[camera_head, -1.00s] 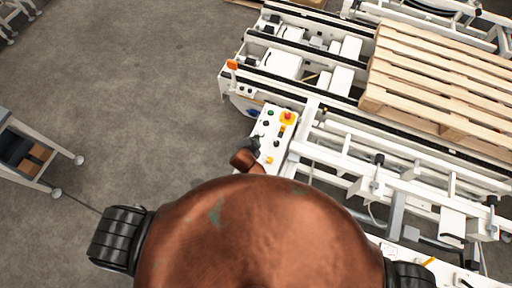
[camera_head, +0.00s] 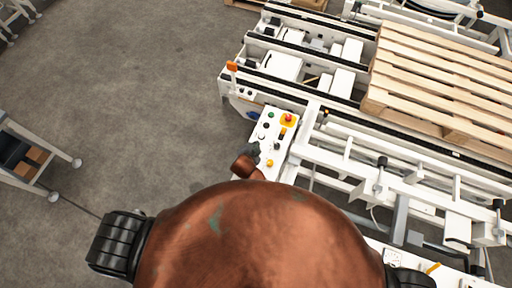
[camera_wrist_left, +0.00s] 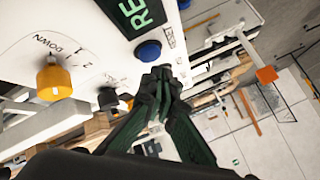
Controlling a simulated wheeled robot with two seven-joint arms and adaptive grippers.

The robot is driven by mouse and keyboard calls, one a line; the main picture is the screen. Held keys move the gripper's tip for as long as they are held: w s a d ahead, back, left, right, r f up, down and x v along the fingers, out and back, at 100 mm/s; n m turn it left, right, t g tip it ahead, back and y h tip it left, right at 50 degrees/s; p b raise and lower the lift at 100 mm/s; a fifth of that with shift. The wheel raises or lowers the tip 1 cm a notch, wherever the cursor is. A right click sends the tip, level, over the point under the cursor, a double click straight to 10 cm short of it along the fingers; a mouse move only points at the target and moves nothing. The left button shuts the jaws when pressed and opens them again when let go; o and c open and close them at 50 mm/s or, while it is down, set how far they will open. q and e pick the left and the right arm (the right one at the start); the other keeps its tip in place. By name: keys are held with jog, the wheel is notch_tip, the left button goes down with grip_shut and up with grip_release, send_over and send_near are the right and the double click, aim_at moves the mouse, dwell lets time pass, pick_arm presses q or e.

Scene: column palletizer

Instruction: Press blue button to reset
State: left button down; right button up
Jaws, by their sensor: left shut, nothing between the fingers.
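The blue button (camera_wrist_left: 148,50) is a round cap on the white control panel (camera_wrist_left: 95,25), just below a green-lit label reading "RE…" in the left wrist view. My left gripper (camera_wrist_left: 162,72) is shut and empty, its tips close beside the blue button at its lower right. I cannot tell whether they touch it. In the head view my left gripper (camera_head: 253,150) is at the left edge of the control panel (camera_head: 270,145). My right gripper is not in view.
The panel also has a yellow knob (camera_wrist_left: 54,80), a black knob (camera_wrist_left: 108,98) and a red emergency button (camera_head: 288,118). A wooden pallet (camera_head: 440,75) lies on the white conveyor to the right. Open grey floor (camera_head: 130,90) is on the left.

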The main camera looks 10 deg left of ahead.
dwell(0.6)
pick_arm(q)
jog(key=shift+f, duration=0.1)
jog(key=shift+f, duration=0.3)
jog(key=shift+f, duration=0.5)
dwell(0.8)
jog(key=shift+r, duration=0.1)
jog(key=shift+r+p, duration=0.75)
jog(key=shift+p, duration=0.05)
jog(key=shift+r, duration=0.1)
